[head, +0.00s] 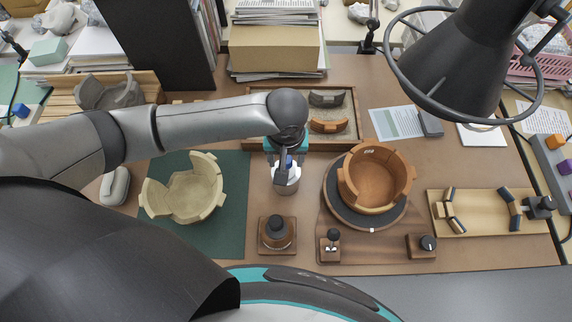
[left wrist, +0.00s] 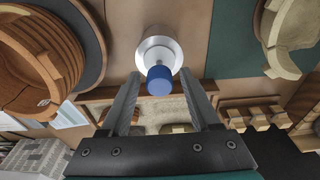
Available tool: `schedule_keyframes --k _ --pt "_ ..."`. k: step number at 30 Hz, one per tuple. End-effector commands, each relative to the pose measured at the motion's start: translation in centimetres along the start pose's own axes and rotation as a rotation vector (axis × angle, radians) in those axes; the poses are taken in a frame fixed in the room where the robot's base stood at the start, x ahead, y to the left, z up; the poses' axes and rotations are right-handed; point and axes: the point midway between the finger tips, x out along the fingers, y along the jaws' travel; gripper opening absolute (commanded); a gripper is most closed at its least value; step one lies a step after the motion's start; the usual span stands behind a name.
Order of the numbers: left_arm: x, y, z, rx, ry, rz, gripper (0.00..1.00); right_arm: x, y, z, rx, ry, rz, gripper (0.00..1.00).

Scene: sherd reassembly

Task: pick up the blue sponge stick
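The blue sponge stick (head: 290,162) stands upright in a pale metal cup (head: 287,183) near the middle of the table. In the left wrist view its round blue head (left wrist: 159,80) shows in front of the cup (left wrist: 159,50), with a short piece of stem visible. My left gripper (head: 284,165) is over the cup and partly hides the stick in the head view. In the left wrist view its two fingers (left wrist: 161,74) are apart, one on each side of the blue head, with gaps showing. My right gripper is not in view.
A pale partial pot (head: 192,190) lies on a green mat (head: 232,215) to the left. A brown pot (head: 372,180) sits on a round turntable (head: 338,213) to the right. A black-knobbed block (head: 277,234) is in front; a sherd tray (head: 350,140) is behind.

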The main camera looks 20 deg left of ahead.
Motion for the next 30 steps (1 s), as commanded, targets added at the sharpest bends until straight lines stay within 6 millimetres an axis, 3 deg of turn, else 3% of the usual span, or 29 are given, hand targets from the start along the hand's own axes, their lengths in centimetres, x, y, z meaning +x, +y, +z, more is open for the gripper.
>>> schedule_keyframes --k 2,14,23,30 --pt "0.0 0.0 0.0 0.0 0.0 0.0 0.53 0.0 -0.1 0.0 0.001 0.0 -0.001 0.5" --pt "0.0 0.0 0.0 0.0 0.0 0.0 0.07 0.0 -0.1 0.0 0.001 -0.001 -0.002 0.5" --pt "-0.2 0.0 0.0 0.0 0.0 0.0 0.06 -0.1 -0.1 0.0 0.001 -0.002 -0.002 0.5" --pt "-2.4 0.1 -0.3 -0.001 0.0 0.003 0.06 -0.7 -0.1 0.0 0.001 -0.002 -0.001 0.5"
